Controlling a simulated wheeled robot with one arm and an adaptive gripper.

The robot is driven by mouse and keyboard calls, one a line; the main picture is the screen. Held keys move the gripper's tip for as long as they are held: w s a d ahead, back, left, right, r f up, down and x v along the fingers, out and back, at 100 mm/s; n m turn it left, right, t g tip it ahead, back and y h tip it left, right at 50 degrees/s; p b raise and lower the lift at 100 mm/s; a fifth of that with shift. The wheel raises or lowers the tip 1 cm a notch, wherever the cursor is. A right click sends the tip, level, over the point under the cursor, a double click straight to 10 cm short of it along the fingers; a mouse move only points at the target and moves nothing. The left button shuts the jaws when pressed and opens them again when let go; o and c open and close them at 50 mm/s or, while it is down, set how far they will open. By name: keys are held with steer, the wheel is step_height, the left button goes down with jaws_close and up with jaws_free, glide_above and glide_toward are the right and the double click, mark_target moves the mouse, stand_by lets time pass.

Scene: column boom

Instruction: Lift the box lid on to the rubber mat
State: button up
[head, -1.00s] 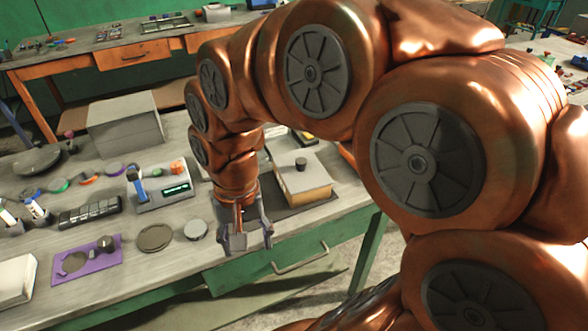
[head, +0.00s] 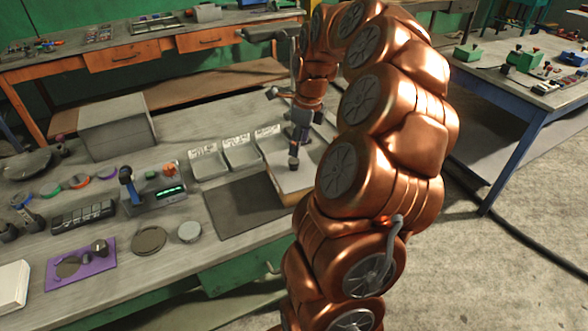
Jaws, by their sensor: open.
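The box lid (head: 293,182) is a pale grey slab on top of a wooden-sided box at the right end of the workbench. The dark rubber mat (head: 245,208) lies flat and bare just left of the box.
Several labelled grey trays (head: 241,155) stand behind the mat. A large grey box (head: 117,128) stands farther left. A device with a green display (head: 160,195), a round tin (head: 189,232) and a purple plate (head: 82,268) lie left of the mat. Another table (head: 535,90) stands at right.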

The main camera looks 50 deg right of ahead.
mark_target(294, 160)
steer(key=shift+f, duration=0.65)
steer(key=shift+w+a+f+p, duration=0.1)
steer(key=shift+w+f+p, duration=0.1)
steer(key=shift+f+p, duration=0.3)
steer(key=shift+w+f+p, duration=0.15)
steer(key=shift+f+p, duration=0.2)
steer(key=shift+f, duration=0.15)
steer(key=shift+w+f+p, duration=0.25)
steer(key=shift+f+p, duration=0.15)
steer(key=shift+f, duration=0.65)
steer(key=shift+w+f+p, duration=0.25)
steer(key=shift+f+p, duration=0.1)
steer(key=shift+f, duration=0.7)
jaws_close()
